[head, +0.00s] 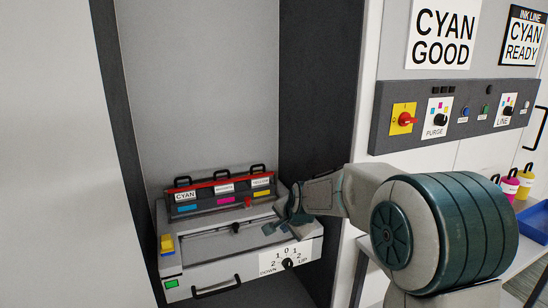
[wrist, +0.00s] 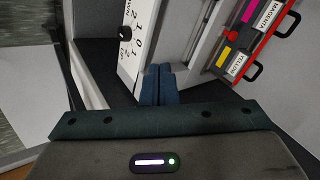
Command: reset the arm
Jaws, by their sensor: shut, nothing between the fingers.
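My arm reaches in from the right in the head view. My gripper (head: 271,229) is at the right end of the grey printer unit (head: 205,273), above its tray. In the wrist view my gripper (wrist: 158,70) has its two blue fingers together with nothing between them. I cannot tell whether the fingers touch the unit. The dial (head: 288,263) with a numbered scale and UP and DOWN marks is on the unit's front, below my gripper. The dial also shows in the wrist view (wrist: 125,33).
A red-topped rack (head: 220,182) with cyan, magenta and yellow cartridges stands at the unit's back. Dark recess walls (head: 318,80) flank the unit. A control panel (head: 455,110) with a red switch is at right. Ink bottles (head: 510,184) and a blue tray (head: 535,222) are far right.

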